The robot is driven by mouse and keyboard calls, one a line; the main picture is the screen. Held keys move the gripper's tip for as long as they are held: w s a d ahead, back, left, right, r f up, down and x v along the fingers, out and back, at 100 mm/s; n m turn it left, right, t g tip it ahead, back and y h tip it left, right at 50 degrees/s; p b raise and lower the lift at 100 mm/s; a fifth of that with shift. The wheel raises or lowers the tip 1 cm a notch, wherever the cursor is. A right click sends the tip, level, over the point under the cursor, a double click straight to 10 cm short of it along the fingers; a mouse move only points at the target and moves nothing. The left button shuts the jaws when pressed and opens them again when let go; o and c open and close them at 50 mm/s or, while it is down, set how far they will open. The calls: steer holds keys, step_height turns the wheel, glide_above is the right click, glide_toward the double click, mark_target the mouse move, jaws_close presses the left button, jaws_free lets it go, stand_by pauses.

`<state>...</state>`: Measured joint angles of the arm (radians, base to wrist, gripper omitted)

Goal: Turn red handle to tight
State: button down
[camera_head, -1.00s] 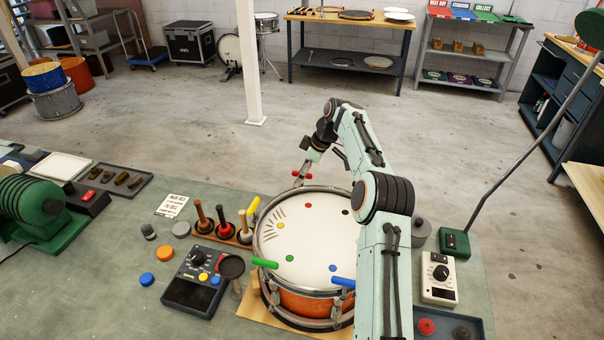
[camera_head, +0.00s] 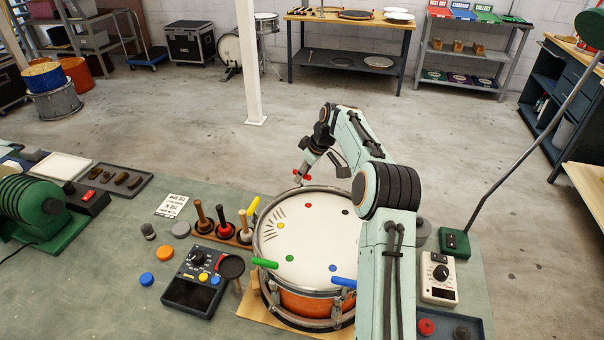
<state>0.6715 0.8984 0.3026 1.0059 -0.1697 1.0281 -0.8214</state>
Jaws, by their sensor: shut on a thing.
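A snare drum (camera_head: 303,300) with a white head (camera_head: 305,240) and an orange shell stands on the bench. My gripper (camera_head: 302,179) is at the drum's far rim, pointing down, and shut on the red handle (camera_head: 308,178). Only small red ends of that handle show on either side of my fingers. A red dot (camera_head: 307,208) lies on the head near it. The yellow handle (camera_head: 253,208), green handle (camera_head: 265,263) and blue handle (camera_head: 342,282) stick out around the rim. I cannot read a tight mark for the red handle.
Left of the drum are a rack of wooden-handled tools (camera_head: 222,230), a dark control box (camera_head: 197,280) and a round black pad (camera_head: 231,266). A white meter box (camera_head: 438,277) and green box (camera_head: 455,243) stand at the right. My arm hides the drum's right side.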

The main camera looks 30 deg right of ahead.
steer(key=m+h, duration=0.1)
steer(key=m, duration=0.2)
steer(key=shift+m, duration=0.4)
steer(key=m+h, duration=0.1)
steer(key=m, duration=0.2)
steer(key=shift+m+t+h, duration=0.3)
steer(key=shift+h, duration=0.1)
steer(key=m+h, duration=0.1)
steer(key=m, duration=0.2)
steer(key=m+g+h, duration=0.1)
steer(key=m, duration=0.2)
steer(key=shift+m, duration=0.4)
steer(key=c, duration=1.2)
jaws_free()
steer(key=shift+o, duration=0.4)
